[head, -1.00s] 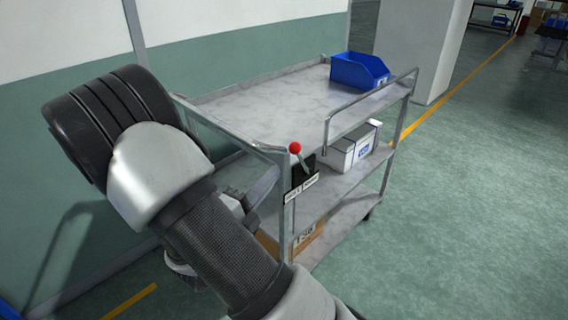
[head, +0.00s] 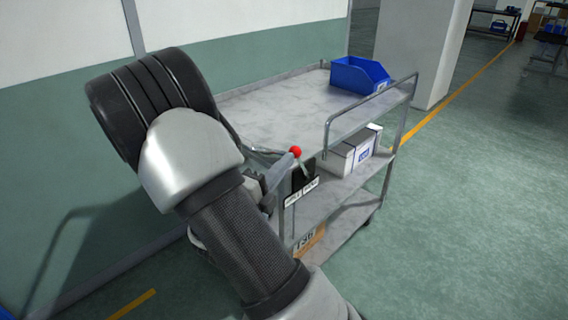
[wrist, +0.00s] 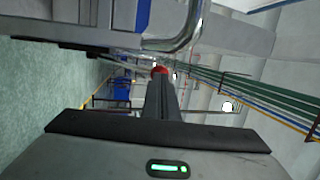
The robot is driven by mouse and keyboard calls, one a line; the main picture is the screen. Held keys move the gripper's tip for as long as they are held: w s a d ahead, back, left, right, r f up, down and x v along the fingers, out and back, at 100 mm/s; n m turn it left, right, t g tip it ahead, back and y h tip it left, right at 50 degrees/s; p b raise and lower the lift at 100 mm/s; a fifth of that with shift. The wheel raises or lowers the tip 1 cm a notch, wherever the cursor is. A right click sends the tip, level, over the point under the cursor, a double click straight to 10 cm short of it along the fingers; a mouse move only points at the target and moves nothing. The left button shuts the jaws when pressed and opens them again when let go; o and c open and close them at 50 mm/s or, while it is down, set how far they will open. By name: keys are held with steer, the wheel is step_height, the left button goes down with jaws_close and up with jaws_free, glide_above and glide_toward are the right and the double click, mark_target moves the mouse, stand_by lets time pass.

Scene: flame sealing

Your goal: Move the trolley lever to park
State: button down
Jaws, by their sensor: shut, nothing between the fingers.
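The trolley (head: 270,110) is a grey metal cart with shelves. Its lever has a red ball knob (head: 296,151) and a short shaft on a black plate (head: 303,176) at the near corner post. The knob leans to the left over the plate. Two white labels (head: 301,193) sit below, too small to read. My gripper (head: 288,160) is shut and empty, its fingertips just left of the knob, partly hidden by my arm. In the wrist view the shut fingers (wrist: 162,85) point at the red knob (wrist: 159,70); I cannot tell whether they touch it.
A blue bin (head: 360,74) stands on the top shelf, and a white box (head: 350,151) on the middle shelf. A cardboard box (head: 309,242) is on the bottom shelf. A metal rail (head: 372,100) rises at the trolley's right end. The floor to the right is clear.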

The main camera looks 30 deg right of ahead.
steer(key=w+d+r+g+y+p, duration=0.1)
steer(key=w+d+y+p, duration=0.1)
steer(key=d+p, duration=0.3)
steer(key=w+d+r+g+y+p, duration=0.1)
steer(key=d+r+y+p, duration=0.1)
steer(key=d+p, duration=0.3)
steer(key=w+d+r+m+g+y+p, duration=0.1)
steer(key=w+d+y+p, duration=0.1)
steer(key=d+p, duration=0.3)
steer(key=shift+w+d+r+g+y+p, duration=0.3)
steer(key=shift+w+d+g+p, duration=0.1)
steer(key=shift+p, duration=1.4)
steer(key=shift+d, duration=0.1)
steer(key=shift+d, duration=0.1)
steer(key=shift+s+d+r, duration=0.1)
steer(key=shift+d+r, duration=0.05)
steer(key=shift+r, duration=0.1)
